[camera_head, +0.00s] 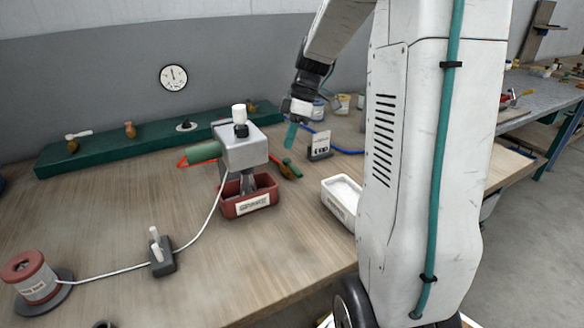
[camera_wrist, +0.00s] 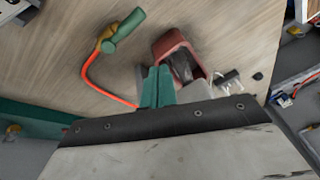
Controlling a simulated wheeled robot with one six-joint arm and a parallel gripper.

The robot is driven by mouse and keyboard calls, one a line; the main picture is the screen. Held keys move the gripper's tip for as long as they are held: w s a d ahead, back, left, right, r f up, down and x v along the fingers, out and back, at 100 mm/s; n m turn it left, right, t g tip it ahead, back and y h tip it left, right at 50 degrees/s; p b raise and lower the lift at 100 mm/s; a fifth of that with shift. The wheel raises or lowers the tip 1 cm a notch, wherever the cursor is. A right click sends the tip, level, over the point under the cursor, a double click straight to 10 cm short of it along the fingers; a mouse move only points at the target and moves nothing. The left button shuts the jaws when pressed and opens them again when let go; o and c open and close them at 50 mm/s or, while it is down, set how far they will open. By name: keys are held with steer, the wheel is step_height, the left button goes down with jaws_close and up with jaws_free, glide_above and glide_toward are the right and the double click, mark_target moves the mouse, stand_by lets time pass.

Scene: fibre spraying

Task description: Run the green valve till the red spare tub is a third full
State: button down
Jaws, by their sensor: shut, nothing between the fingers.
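The red tub (camera_head: 262,205) stands on the bench under the grey dispensing head (camera_head: 243,150), whose metal outlet reaches down into it. It also shows in the wrist view (camera_wrist: 168,43), with grey inside; I cannot tell its fill level. A green valve handle (camera_head: 281,162) with a brass-coloured body lies just right of the head. In the wrist view the green handle (camera_wrist: 126,27) sits at upper left, with an orange-red hose (camera_wrist: 88,84). My gripper (camera_head: 290,136) is shut and empty, above and apart from the valve. Its teal fingers show in the wrist view (camera_wrist: 157,85).
A white labelled tray (camera_head: 343,192) stands right of the tub, near my column. A small sign (camera_head: 319,147) stands behind it. A red spool (camera_head: 29,277) feeds a white cord through a dark guide (camera_head: 161,256). The front middle bench is clear.

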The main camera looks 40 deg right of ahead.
mark_target(293, 168)
steer(key=a+f+n, duration=0.1)
steer(key=f, duration=0.2)
steer(key=a+f+n, duration=0.1)
steer(key=f+n, duration=0.1)
steer(key=f, duration=0.1)
steer(key=a+f+n, duration=0.1)
steer(key=f+n, duration=0.1)
steer(key=f, duration=0.1)
steer(key=shift+w+a, duration=0.1)
steer(key=shift+w, duration=0.3)
steer(key=d, duration=0.3)
steer(key=shift+s+f, duration=0.3)
steer(key=shift+s, duration=0.05)
steer(key=shift+s+d, duration=0.1)
steer(key=shift+d, duration=0.3)
